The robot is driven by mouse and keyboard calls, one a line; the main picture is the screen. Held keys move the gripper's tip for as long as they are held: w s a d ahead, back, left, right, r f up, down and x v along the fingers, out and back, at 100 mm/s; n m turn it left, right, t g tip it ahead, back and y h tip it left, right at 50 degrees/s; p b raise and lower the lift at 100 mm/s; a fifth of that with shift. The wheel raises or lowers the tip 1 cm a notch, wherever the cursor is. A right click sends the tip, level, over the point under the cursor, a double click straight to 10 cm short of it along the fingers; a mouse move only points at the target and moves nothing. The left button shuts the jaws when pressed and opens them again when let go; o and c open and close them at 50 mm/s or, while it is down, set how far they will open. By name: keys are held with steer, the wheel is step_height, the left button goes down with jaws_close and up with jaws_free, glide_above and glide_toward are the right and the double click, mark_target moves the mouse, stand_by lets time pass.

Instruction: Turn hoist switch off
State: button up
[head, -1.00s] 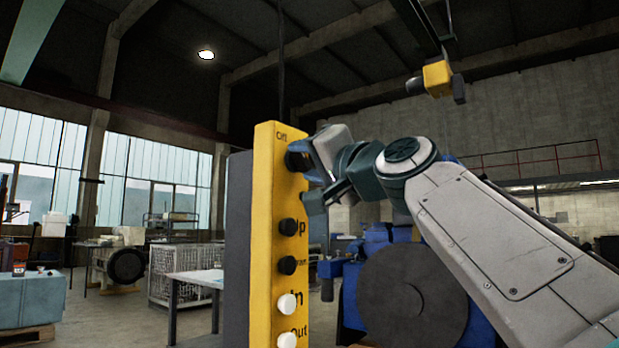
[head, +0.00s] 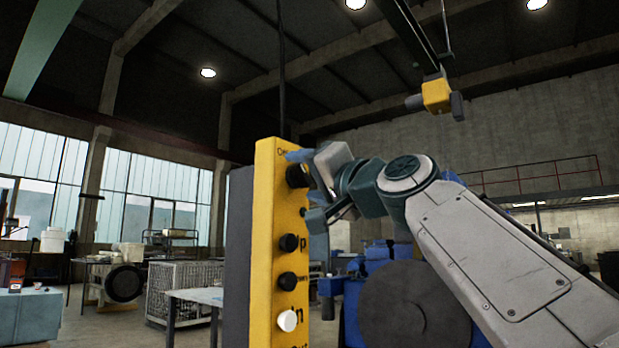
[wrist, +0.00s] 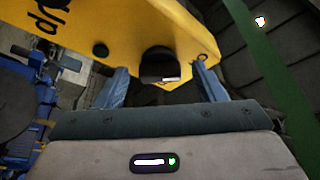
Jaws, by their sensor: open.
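The yellow hoist control box (head: 265,240) hangs upright from a cable in the head view. Its top black knob, the switch beside the "Off" lettering (head: 297,176), sticks out toward my gripper (head: 303,188). In the wrist view the black knob (wrist: 160,66) sits between the two blue fingers of my gripper (wrist: 155,88), which are apart on either side of it. I cannot tell whether a finger touches the knob. The lettering on the box is partly hidden by my gripper in the head view.
Black buttons (head: 289,243) and a white button (head: 288,320) lie lower on the box. A blue engine (head: 375,270) stands behind my arm. A yellow hoist (head: 436,96) hangs overhead at right. A table (head: 195,296) stands behind the box.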

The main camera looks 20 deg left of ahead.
steer(key=b+v, duration=0.4)
steer(key=v, duration=1)
steer(key=shift+w, duration=0.1)
steer(key=w+d+f+m+g+h+p, duration=0.1)
steer(key=w+d+f+g+h+p, duration=0.15)
steer(key=f+h+p, duration=0.55)
steer(key=w+d+f+m+g+h+p, duration=0.15)
steer(key=w+d+f+p, duration=0.35)
steer(key=p, duration=0.7)
steer(key=s+d+f+g+h+p, duration=0.3)
steer(key=s+d+f+p, duration=0.3)
steer(key=s+f+p, duration=0.1)
steer(key=s+d+f+n+g+h+p, duration=0.1)
steer(key=s+d+f+g+h+p, duration=0.2)
steer(key=s+f+p, duration=0.4)
steer(key=s+d+h+p, duration=0.1)
steer(key=s+d+p, duration=0.1)
steer(key=s, duration=0.1)
steer(key=shift+s+d+g, duration=0.25)
steer(key=shift+d+g, duration=0.05)
steer(key=shift+d, duration=0.1)
